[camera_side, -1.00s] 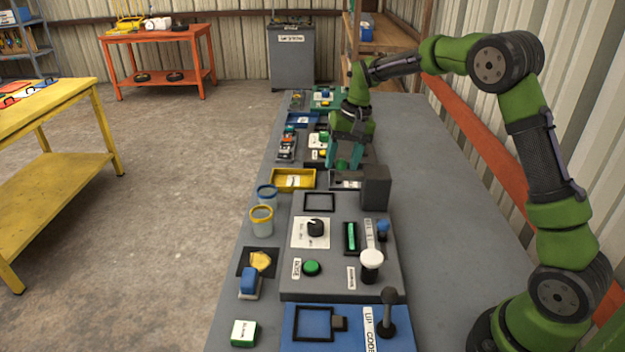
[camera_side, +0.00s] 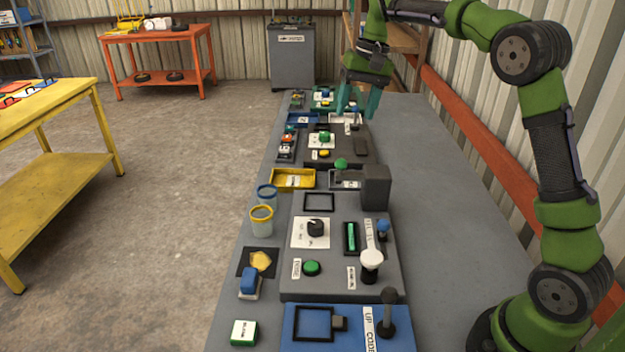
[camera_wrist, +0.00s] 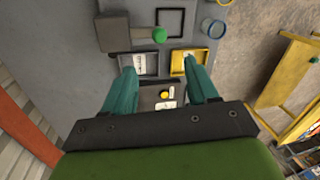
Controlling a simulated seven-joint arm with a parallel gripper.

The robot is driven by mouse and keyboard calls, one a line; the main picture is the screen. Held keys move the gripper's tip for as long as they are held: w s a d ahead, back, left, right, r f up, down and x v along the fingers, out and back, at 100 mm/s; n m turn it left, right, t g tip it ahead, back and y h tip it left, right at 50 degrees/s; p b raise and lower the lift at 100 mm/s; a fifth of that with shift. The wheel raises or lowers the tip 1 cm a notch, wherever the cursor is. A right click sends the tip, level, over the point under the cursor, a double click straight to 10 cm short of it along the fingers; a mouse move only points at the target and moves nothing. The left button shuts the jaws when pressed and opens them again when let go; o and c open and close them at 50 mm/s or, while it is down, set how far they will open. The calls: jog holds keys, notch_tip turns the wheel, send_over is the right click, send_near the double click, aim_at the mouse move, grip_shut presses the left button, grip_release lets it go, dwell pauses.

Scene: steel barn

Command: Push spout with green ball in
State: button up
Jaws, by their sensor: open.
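The green ball (camera_side: 341,163) shows beside the upper left of a dark grey box (camera_side: 376,188) in the side view. In the wrist view the green ball (camera_wrist: 159,34) sits at the end of a short grey spout (camera_wrist: 143,35) that sticks out from the box (camera_wrist: 112,32). The spout is hard to make out in the side view. My gripper (camera_side: 359,103) is raised over the far part of the bench. Its teal fingers are apart with nothing between them, and they also show in the wrist view (camera_wrist: 161,72), clear of the ball.
A yellow tray (camera_side: 293,179) and a grey tray (camera_side: 345,179) lie near the ball. A grey panel with a black knob (camera_side: 315,228) and a white-topped lever (camera_side: 371,262) stands nearer. Cups (camera_side: 261,220) line the left edge. The bench's right side is clear.

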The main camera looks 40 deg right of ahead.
jog(key=r, duration=0.3)
jog(key=shift+s+d+r, duration=0.2)
jog(key=shift+d+r, duration=0.05)
jog(key=shift+d, duration=0.05)
